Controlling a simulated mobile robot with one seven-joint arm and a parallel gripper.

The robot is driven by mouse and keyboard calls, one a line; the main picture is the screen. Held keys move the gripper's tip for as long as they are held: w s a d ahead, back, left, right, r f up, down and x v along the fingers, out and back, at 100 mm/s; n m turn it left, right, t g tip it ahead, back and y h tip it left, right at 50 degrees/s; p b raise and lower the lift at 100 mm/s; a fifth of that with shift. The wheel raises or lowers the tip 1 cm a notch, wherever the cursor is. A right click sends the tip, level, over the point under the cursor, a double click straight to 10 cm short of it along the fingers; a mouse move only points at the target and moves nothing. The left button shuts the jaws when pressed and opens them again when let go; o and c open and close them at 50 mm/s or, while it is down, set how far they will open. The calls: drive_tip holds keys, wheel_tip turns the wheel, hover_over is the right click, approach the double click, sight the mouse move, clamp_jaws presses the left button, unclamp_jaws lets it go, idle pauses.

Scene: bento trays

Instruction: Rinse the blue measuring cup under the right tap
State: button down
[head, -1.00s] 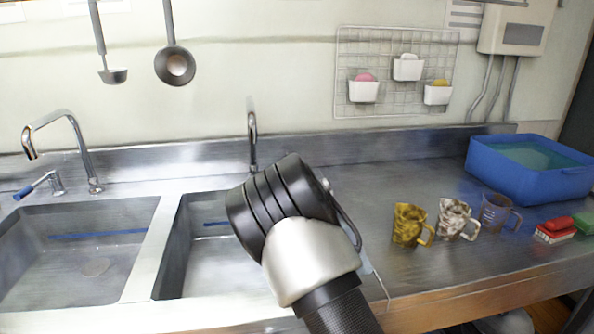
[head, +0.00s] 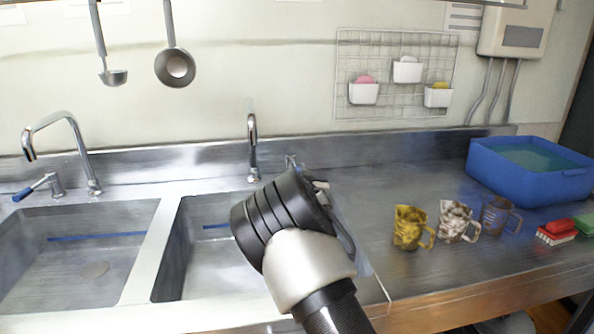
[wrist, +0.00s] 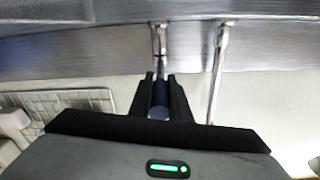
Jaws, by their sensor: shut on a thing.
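The right tap (head: 253,150) stands behind the right sink basin (head: 168,250), with its chrome lever (head: 291,161) to its right. In the wrist view my gripper (wrist: 160,104) is shut around the dark blue handle of the tap lever (wrist: 158,62), and the tap's spout (wrist: 219,62) shows beside it. My arm hides the gripper and part of the right basin in the head view. I see no running water. A dark grey-brown cup with a bluish tint (head: 496,214) stands upright on the counter at the right; I cannot tell if it is the blue measuring cup.
A yellow cup (head: 408,229) and a white-brown cup (head: 455,220) stand left of the dark cup. Red (head: 556,229) and green (head: 586,222) brushes or sponges lie to its right. A blue tub (head: 520,176) of liquid stands behind. The left tap (head: 72,125) is beyond the left basin (head: 95,240).

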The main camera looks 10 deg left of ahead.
drive_tip(key=d+n+y, duration=0.1)
drive_tip(key=w+d+n+g+y, duration=0.1)
drive_tip(key=y, duration=0.1)
drive_tip(key=shift+d+y+p, duration=0.1)
drive_tip(key=shift+y+p, duration=0.2)
drive_tip(key=c, duration=1.6)
unclamp_jaws()
drive_tip(key=shift+c, duration=0.2)
drive_tip(key=shift+s, duration=0.1)
drive_tip(key=p+v, duration=0.2)
drive_tip(key=v, duration=1.5)
drive_tip(key=shift+s+r, duration=0.2)
drive_tip(key=shift+r, duration=0.1)
